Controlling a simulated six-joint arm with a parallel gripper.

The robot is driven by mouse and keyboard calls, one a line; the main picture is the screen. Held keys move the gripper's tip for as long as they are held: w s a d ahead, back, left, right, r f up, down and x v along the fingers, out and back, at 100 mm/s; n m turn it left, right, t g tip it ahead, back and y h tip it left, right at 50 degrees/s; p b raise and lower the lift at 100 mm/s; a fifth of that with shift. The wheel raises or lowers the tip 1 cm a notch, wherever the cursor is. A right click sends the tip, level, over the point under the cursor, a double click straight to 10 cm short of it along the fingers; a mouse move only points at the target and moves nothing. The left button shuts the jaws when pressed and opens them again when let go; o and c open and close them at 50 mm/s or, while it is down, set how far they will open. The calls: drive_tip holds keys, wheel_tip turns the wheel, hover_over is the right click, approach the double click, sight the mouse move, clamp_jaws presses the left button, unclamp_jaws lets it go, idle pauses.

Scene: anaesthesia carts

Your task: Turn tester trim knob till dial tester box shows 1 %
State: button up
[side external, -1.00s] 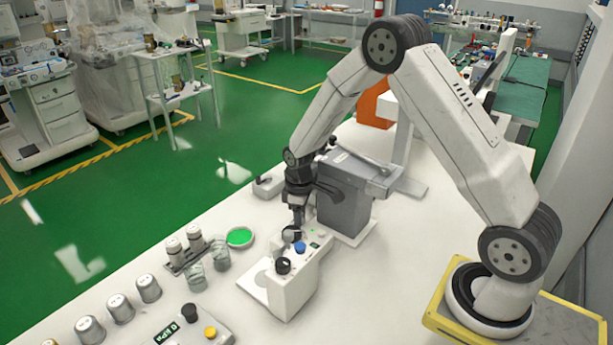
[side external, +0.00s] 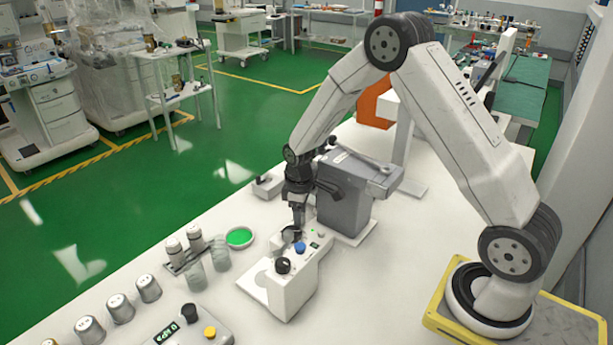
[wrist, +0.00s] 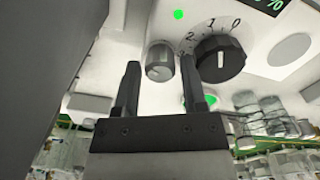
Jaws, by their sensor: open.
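The white tester box (side external: 292,290) stands on the bench below my gripper (side external: 299,222). In the wrist view, my gripper (wrist: 160,82) is open. Its two dark fingers point at the box's panel, one on each side of a small grey knob (wrist: 160,60), probably the trim knob. I cannot tell whether they touch it. Right of it is a larger black knob (wrist: 220,58) with a printed scale; the right finger is close to it. The green-digit display (wrist: 272,5) is cut off at the top edge, so its reading is unclear.
On the box are a black knob (side external: 283,265) and a blue button (side external: 300,247). A grey device (side external: 345,195) stands close behind my gripper. A green round dish (side external: 239,237) and grey canisters (side external: 194,238) are to the left. The bench right of the box is clear.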

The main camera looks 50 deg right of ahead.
drive_tip(key=shift+r, duration=3.6)
drive_tip(key=shift+o, duration=0.2)
drive_tip(key=shift+o, duration=1.1)
drive_tip(key=m, duration=0.5)
drive_tip(key=shift+f+m, duration=0.1)
drive_tip(key=shift+m, duration=0.3)
drive_tip(key=m, duration=0.5)
drive_tip(key=shift+f, duration=0.15)
drive_tip(key=shift+f, duration=3.8)
clamp_jaws()
